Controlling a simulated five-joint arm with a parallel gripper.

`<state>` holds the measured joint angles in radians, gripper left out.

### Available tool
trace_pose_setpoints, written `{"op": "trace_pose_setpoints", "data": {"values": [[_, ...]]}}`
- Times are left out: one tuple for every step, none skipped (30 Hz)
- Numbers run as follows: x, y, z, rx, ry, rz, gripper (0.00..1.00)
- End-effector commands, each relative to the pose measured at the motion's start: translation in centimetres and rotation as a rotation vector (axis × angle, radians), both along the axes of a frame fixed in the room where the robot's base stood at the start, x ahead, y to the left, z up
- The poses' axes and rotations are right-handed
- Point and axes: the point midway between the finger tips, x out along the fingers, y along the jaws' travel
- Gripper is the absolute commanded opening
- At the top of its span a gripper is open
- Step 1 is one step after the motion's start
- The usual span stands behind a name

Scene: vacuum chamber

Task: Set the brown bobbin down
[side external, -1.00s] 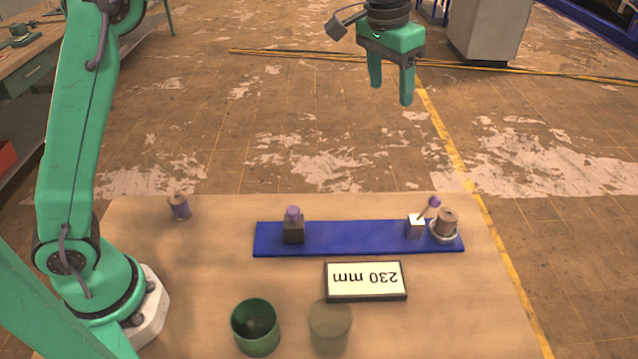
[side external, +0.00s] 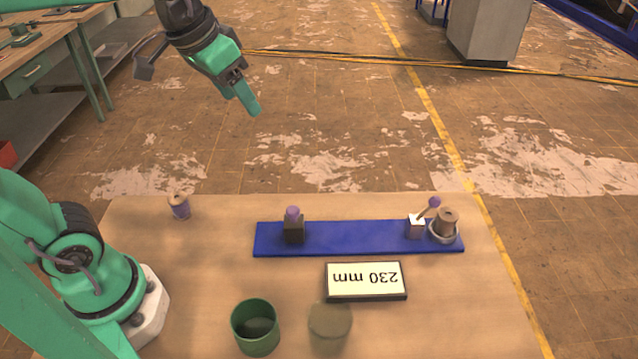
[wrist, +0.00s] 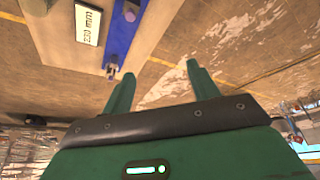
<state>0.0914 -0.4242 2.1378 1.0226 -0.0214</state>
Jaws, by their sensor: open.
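The brown bobbin (side external: 446,221) stands upright in a pale round holder (side external: 443,236) at the right end of the blue board (side external: 350,238). My gripper (side external: 253,107) is open and empty, high above and beyond the table's far edge, well apart from the bobbin. In the wrist view my gripper's two fingers (wrist: 160,76) stand apart with nothing between them. I cannot make out the brown bobbin clearly in that view.
A purple-wound bobbin (side external: 180,207) stands at the table's far left. The board carries a dark block with a purple knob (side external: 293,226) and a white block with a tilted lever (side external: 417,226). A "230 mm" sign (side external: 365,281), green cup (side external: 255,328) and olive cylinder (side external: 330,325) stand nearer.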

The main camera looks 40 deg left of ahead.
Motion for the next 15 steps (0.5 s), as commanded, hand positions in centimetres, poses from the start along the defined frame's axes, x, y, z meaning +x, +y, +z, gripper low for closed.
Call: {"op": "trace_pose_setpoints", "data": {"values": [[-1.3,0.6,-0.6,0.000,-0.013,0.013,0.60],[-2.0,0.8,-1.0,0.000,-0.020,0.018,0.60],[-2.8,1.1,-1.5,0.000,-0.029,0.025,0.60],[-3.5,1.3,-1.9,0.001,-0.035,0.031,0.60],[-4.1,1.6,-2.3,0.001,-0.042,0.036,0.60],[-4.8,1.8,-2.8,0.001,-0.050,0.043,0.60],[-5.3,2.0,-3.2,0.002,-0.055,0.047,0.60],[-5.8,2.1,-3.6,0.002,-0.061,0.051,0.60],[-6.3,2.3,-4.1,0.003,-0.067,0.056,0.60],[-6.7,2.4,-4.4,0.003,-0.071,0.060,0.60],[-7.0,2.5,-4.7,0.004,-0.074,0.062,0.60],[-7.4,2.6,-5.0,0.004,-0.079,0.066,0.60],[-7.6,2.7,-5.3,0.005,-0.081,0.067,0.60],[-7.8,2.7,-5.4,0.005,-0.083,0.069,0.60],[-7.9,2.7,-5.6,0.006,-0.086,0.070,0.60]]}}
